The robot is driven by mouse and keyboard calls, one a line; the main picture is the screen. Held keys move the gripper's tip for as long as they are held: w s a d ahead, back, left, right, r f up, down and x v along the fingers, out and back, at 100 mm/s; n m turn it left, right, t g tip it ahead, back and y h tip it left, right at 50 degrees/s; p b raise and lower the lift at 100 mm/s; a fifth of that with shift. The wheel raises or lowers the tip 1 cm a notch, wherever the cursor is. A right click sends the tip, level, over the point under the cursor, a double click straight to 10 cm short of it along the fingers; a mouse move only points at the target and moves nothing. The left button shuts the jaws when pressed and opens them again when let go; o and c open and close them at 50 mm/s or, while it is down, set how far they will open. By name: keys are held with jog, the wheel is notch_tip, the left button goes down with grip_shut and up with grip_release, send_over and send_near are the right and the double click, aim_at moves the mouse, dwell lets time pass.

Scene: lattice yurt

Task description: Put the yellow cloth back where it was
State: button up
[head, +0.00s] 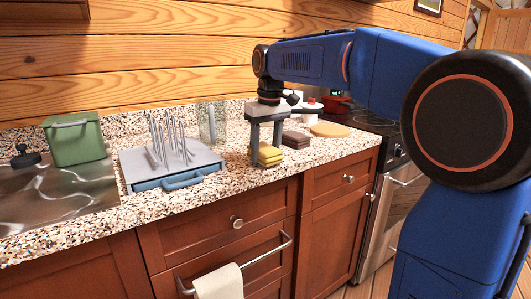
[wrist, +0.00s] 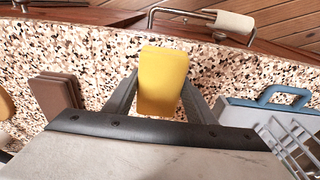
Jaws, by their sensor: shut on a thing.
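The yellow cloth (head: 268,154) is a small folded block between the fingers of my gripper (head: 265,155), at the counter's front part. In the wrist view the cloth (wrist: 163,80) sits between the two dark fingers of my gripper (wrist: 162,98), which are shut on it. In the head view the cloth looks on or just above the speckled counter; I cannot tell whether it touches.
A brown folded cloth (head: 296,140) and a round tan board (head: 329,129) lie to the right. A grey rack with a blue tray (head: 183,180), a glass (head: 212,122) and a green container (head: 75,139) stand left. A white towel (head: 218,283) hangs on the drawer rail.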

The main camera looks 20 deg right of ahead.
aim_at(268, 149)
jog(key=shift+f, duration=0.4)
jog(key=shift+f, duration=0.1)
jog(key=o, duration=1)
jog(key=r, duration=0.4)
jog(key=s+r, duration=0.1)
jog(key=r, duration=0.7)
jog(key=shift+s+d, duration=0.15)
jog(key=shift+d, duration=0.1)
jog(key=shift+s, duration=0.1)
jog(key=s+d+f+m+t, duration=0.1)
jog(key=s+d+f, duration=0.1)
jog(key=s+f, duration=0.8)
jog(key=s+d+f+m+t, duration=0.1)
jog(key=s+d+f, duration=0.1)
jog(key=s+f, duration=0.8)
jog(key=s+d+f+m+t, duration=0.1)
jog(key=s+d+f, duration=0.1)
jog(key=s+f, duration=0.9)
jog(key=shift+s+d+m, duration=0.2)
jog(key=shift+s+m, duration=0.05)
jog(key=shift+m, duration=0.05)
